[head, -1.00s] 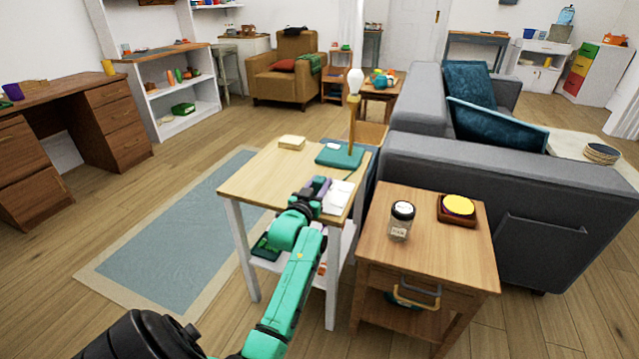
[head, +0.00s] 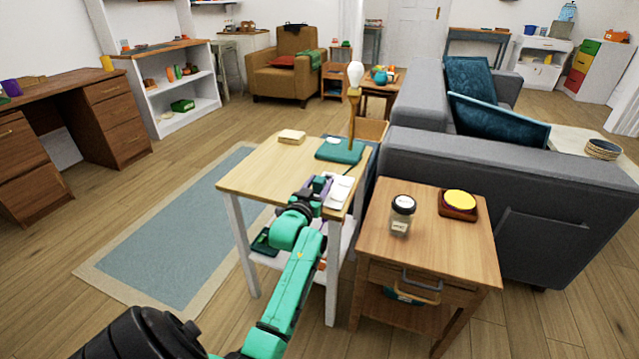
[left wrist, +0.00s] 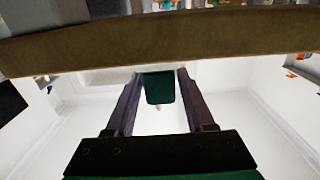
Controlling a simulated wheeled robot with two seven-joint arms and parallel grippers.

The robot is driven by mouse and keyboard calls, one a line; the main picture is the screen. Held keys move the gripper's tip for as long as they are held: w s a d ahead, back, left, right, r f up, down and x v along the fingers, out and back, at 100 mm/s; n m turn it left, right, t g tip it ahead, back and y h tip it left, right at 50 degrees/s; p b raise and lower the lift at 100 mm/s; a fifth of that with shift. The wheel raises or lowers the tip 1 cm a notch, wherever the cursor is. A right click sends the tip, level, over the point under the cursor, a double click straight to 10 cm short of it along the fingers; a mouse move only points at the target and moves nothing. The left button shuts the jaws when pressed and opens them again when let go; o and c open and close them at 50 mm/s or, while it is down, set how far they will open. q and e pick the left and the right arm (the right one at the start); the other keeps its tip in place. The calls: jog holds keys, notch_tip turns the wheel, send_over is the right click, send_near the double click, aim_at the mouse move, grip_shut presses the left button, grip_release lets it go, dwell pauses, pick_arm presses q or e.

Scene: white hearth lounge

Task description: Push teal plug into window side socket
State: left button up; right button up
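A dark teal plug (left wrist: 159,88) sits between the finger ends of my left gripper (left wrist: 160,82) in the left wrist view; the fingers look closed on its sides. In the head view the left gripper (head: 321,186) is at the near right part of the pale wooden table (head: 262,171), and hides the plug. A white socket piece (head: 340,190) lies on the table just right of the gripper. I cannot tell its openings. My right gripper is not in view.
A cream block (head: 291,137) lies at the table's back left. A wooden side table (head: 428,242) with a jar (head: 402,214) and a yellow-topped item (head: 459,200) stands close on the right. The grey sofa (head: 530,195) is behind it. A brown edge (left wrist: 160,38) crosses the wrist view.

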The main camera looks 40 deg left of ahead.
pick_arm(q)
jog(key=shift+o, duration=0.6)
jog(key=p+v, duration=0.2)
jog(key=v, duration=1.2)
jog(key=shift+s, duration=0.3)
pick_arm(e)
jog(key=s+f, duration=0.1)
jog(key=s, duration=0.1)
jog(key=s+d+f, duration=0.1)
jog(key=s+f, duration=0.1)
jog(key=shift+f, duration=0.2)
pick_arm(q)
jog(key=shift+d, duration=0.15)
